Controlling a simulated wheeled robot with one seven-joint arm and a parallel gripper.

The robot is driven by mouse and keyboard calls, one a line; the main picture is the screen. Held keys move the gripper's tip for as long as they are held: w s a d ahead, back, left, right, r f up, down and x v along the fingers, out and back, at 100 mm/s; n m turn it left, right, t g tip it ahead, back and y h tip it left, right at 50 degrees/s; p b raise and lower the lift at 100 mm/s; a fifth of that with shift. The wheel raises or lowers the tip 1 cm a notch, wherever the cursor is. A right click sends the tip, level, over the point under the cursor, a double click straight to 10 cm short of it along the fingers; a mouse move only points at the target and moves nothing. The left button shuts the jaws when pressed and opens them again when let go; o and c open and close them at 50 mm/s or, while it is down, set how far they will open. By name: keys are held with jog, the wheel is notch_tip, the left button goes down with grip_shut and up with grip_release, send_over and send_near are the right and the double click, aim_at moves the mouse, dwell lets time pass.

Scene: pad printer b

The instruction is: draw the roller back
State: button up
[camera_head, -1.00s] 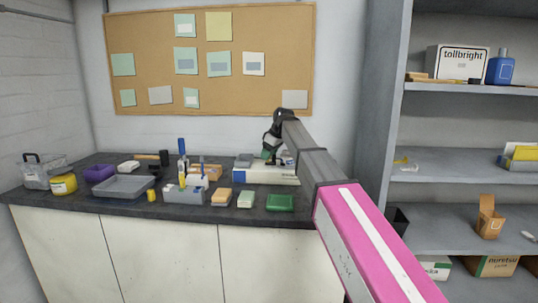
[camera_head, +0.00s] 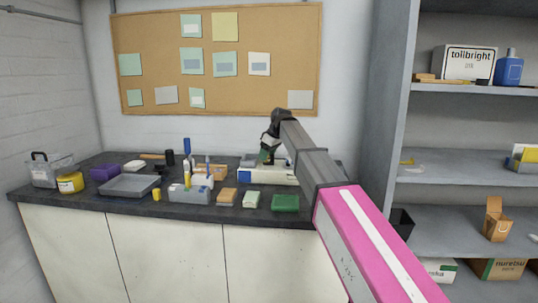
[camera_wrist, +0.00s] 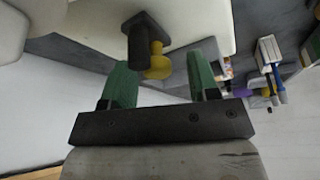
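The pad printer (camera_head: 268,177) is a low white machine with a blue end on the dark counter, partly hidden behind my arm. In the wrist view its pale body (camera_wrist: 95,22) fills the top. A dark post with a plate (camera_wrist: 146,34) stands out from it and bears a rounded yellow knob (camera_wrist: 157,62); I cannot tell whether this is the roller's handle. My gripper (camera_wrist: 157,60) has two green fingers, spread apart. The knob shows between and just beyond the fingertips, with gaps on both sides. In the head view my gripper (camera_head: 266,156) is above the printer, small and partly hidden.
Left of the printer stand a grey holder (camera_head: 189,195) with upright tools, a grey tray (camera_head: 129,186) and a yellow tub (camera_head: 70,183). A green block (camera_head: 285,203) lies at the counter's front edge. Grey shelves (camera_head: 465,190) stand to the right.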

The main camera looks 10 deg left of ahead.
jog(key=v, duration=1)
jog(key=shift+d+r, duration=0.15)
jog(key=shift+r, duration=0.2)
jog(key=shift+s, duration=0.1)
